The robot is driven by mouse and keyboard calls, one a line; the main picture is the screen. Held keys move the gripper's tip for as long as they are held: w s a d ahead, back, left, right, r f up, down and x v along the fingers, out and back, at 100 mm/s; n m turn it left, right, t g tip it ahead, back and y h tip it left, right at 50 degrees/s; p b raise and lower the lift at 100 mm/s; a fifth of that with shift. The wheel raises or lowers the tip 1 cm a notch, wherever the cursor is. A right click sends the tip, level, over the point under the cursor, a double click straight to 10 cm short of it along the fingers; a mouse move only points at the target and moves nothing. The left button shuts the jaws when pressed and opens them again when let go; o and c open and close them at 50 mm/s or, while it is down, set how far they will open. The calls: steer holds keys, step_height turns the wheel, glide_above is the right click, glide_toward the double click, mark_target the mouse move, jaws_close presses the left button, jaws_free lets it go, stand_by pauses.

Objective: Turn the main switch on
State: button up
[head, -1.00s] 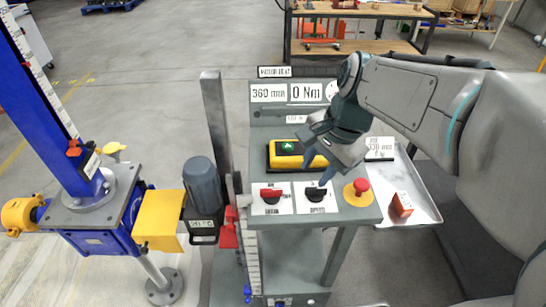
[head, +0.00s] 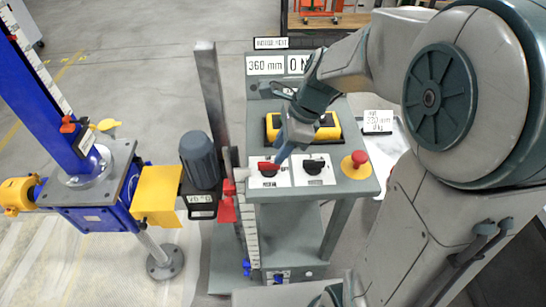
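A red rotary switch (head: 266,167) sits on a white label plate at the front left of the grey console (head: 352,188). A black rotary switch (head: 314,166) is on a similar plate to its right. The label text is too small to read, so I cannot tell by it which is the main switch. My gripper (head: 281,160) points down just beside the red switch, at its upper right. Its fingers overlap in this view, so their opening and any contact with the knob cannot be made out.
A yellow box (head: 327,130) stands behind the switches. A red mushroom button (head: 359,158) is at the console's right. Displays (head: 265,65) stand at the back. A grey post (head: 212,90), a motor (head: 200,160) and a blue screw jack (head: 95,190) are to the left.

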mark_target(271, 163)
steer(key=shift+x, duration=2.2)
steer(key=shift+c, duration=0.3)
jaws_close()
steer(key=shift+a, duration=0.15)
